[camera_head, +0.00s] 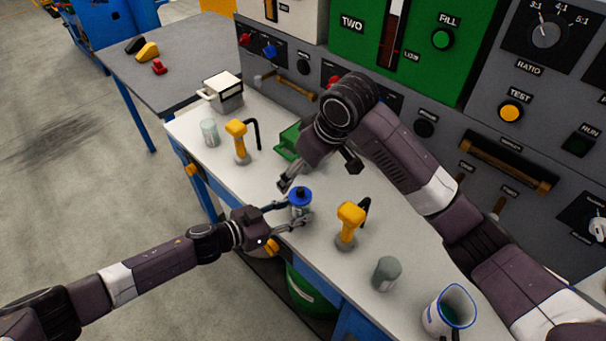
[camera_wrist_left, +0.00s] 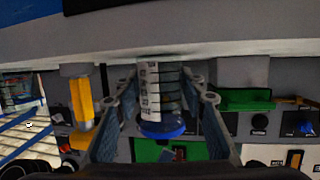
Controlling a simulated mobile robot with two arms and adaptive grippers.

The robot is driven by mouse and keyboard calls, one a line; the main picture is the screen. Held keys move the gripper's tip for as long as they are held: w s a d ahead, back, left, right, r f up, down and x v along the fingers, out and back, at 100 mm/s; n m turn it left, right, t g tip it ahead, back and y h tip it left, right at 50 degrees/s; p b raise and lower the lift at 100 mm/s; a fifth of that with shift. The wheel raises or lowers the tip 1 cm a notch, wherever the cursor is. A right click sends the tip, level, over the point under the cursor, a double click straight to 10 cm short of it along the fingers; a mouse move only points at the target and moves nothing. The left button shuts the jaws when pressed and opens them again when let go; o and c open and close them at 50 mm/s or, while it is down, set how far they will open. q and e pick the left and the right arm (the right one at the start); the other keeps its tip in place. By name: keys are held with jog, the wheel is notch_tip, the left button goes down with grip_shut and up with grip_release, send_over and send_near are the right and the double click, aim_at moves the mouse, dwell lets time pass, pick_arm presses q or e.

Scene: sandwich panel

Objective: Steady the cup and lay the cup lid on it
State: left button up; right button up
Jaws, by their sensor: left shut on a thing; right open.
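The clear cup (camera_head: 299,209) stands upright near the front edge of the white bench. My left gripper (camera_head: 300,218) is shut around its side. In the left wrist view, which is upside down, the cup (camera_wrist_left: 150,92) has printed marks and sits between my left fingers (camera_wrist_left: 163,98). The blue cup lid (camera_head: 300,194), with a small knob, lies on top of the cup; it also shows in the left wrist view (camera_wrist_left: 164,130). I cannot tell whether it is fully seated. My right gripper (camera_head: 319,174) is open and empty, just above and behind the lid.
Yellow-topped pump dispensers (camera_head: 350,222) (camera_head: 236,139) stand on both sides. A grey cup (camera_head: 386,273) and a blue-rimmed jug (camera_head: 449,312) are at the lower right. A clear cup (camera_head: 209,132), a white box (camera_head: 223,92) and a green holder (camera_head: 289,142) are farther back. A control panel borders the bench.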

pick_arm(q)
jog(key=o, duration=0.8)
jog(key=v, duration=1.2)
jog(key=shift+r, duration=0.1)
jog(key=shift+s, duration=0.1)
